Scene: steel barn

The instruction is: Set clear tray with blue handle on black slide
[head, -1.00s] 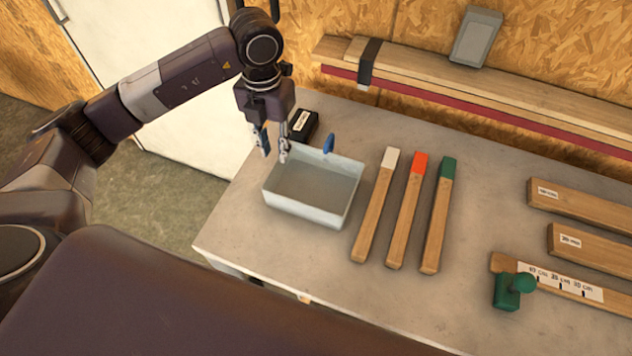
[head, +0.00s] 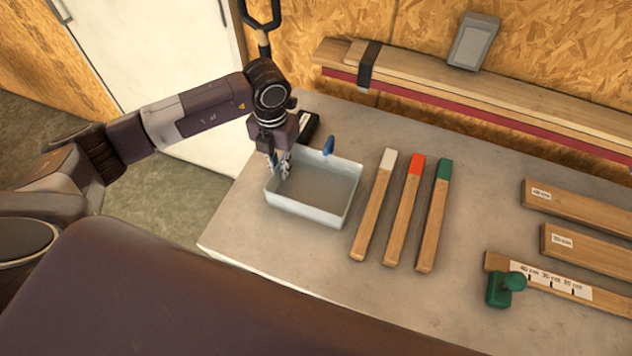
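The clear tray (head: 312,217) stands upright on the grey workbench, with a blue handle (head: 328,146) on its far rim. It looks empty. My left gripper (head: 279,166) points down at the tray's far left corner, its fingers a little apart near the left rim. Whether the fingers touch or straddle the rim is not clear. A black piece with a white label (head: 311,124), perhaps the black slide, lies behind the tray, partly hidden by my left gripper. My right gripper is out of view.
Three wooden sticks with white (head: 388,160), red (head: 416,165) and green (head: 444,170) ends lie right of the tray. Farther right are labelled planks (head: 580,208) and a marked strip with a green knob piece (head: 500,291). Boards (head: 470,95) run along the back wall.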

